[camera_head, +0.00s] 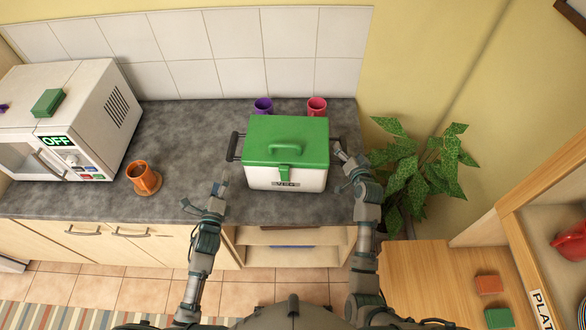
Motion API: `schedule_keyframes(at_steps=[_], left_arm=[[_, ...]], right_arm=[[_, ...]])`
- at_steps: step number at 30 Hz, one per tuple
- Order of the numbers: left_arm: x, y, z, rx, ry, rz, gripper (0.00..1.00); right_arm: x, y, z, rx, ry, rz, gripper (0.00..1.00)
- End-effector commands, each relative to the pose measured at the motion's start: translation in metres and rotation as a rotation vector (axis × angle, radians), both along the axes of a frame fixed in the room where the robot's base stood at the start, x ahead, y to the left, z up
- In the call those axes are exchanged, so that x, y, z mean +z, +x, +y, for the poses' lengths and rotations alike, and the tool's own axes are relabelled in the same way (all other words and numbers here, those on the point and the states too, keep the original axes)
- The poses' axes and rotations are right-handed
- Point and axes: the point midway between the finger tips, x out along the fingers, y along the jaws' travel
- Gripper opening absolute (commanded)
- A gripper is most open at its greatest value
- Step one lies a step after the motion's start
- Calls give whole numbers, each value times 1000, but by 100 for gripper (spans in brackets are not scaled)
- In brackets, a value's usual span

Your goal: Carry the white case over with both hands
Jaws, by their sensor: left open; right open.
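The white case (260,177) stands upright on the grey counter. It has a green lid (258,134) with a green top handle and a green front latch. A dark side handle (233,147) sticks out on its left, and another (337,146) on its right. My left gripper (219,187) is open and empty, in front and left of the case, apart from the left handle. My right gripper (341,156) is open at the case's right side, close to the right handle. I cannot tell if it touches the handle.
A white microwave (95,105) with a green block (48,102) on top stands at the left. An orange mug (143,178) is left of the case. Purple (263,105) and pink (317,106) mugs stand behind it. A plant (415,165) and wooden shelf (520,240) are at the right.

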Motion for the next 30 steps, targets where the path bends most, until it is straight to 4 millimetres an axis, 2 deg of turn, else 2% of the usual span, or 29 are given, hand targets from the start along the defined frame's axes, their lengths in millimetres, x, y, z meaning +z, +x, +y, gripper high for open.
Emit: schedule_keyframes(at_steps=[5,18,24,30], left_arm=[[-1,0,4,0,-4,1,95],[1,0,-5,0,5,1,95],[0,1,-2,0,2,1,95],[-1,1,3,0,-3,1,95]], right_arm=[[3,-12,0,-1,-4,0,98],[25,-97,-33,-1,12,-1,98],[30,-112,-35,-2,12,-1,98],[31,-114,-30,-2,8,-2,98]])
